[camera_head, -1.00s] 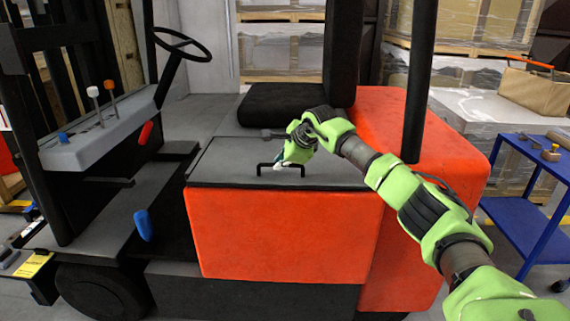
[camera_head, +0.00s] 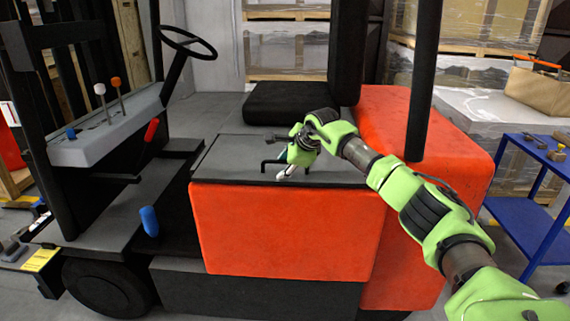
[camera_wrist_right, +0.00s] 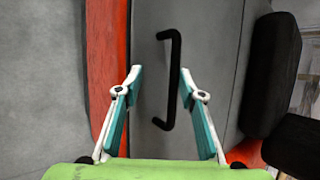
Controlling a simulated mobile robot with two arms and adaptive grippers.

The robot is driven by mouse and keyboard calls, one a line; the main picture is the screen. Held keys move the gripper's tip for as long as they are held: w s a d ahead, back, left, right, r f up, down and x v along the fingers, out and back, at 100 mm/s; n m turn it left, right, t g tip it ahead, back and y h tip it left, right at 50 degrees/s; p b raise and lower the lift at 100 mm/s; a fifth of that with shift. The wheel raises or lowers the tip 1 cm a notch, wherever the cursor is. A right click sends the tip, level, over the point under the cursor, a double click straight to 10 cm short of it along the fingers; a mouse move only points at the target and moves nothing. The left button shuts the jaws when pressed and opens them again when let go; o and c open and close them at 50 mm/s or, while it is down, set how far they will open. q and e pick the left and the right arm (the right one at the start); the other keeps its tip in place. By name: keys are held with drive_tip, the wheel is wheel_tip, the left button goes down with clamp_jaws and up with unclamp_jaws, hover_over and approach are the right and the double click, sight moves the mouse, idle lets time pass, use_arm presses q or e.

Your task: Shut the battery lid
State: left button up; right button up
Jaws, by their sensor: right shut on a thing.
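The battery lid (camera_head: 235,160) is a flat grey panel on top of the forklift's orange body (camera_head: 285,232). It lies level, with no gap that I can make out. Its black bar handle (camera_head: 268,166) stands up from it and shows whole in the right wrist view (camera_wrist_right: 172,80). In the head view the gripper covers part of the handle. My left gripper is out of view.
The black seat (camera_head: 285,103) is behind the lid, and a black post (camera_head: 422,85) rises beside my right arm. The steering wheel (camera_head: 186,42) and levers are at the left. A blue cart (camera_head: 530,200) stands at the right.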

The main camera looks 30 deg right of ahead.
drive_tip(key=shift+s+a+f, duration=0.1)
drive_tip(key=shift+s+f, duration=0.2)
drive_tip(key=shift+f, duration=0.25)
drive_tip(key=shift+s+r, duration=0.1)
drive_tip(key=shift+r, duration=0.3)
drive_tip(key=v, duration=1.2)
drive_tip(key=shift+w+r, duration=0.2)
drive_tip(key=shift+w, duration=0.1)
drive_tip(key=shift+w, duration=0.1)
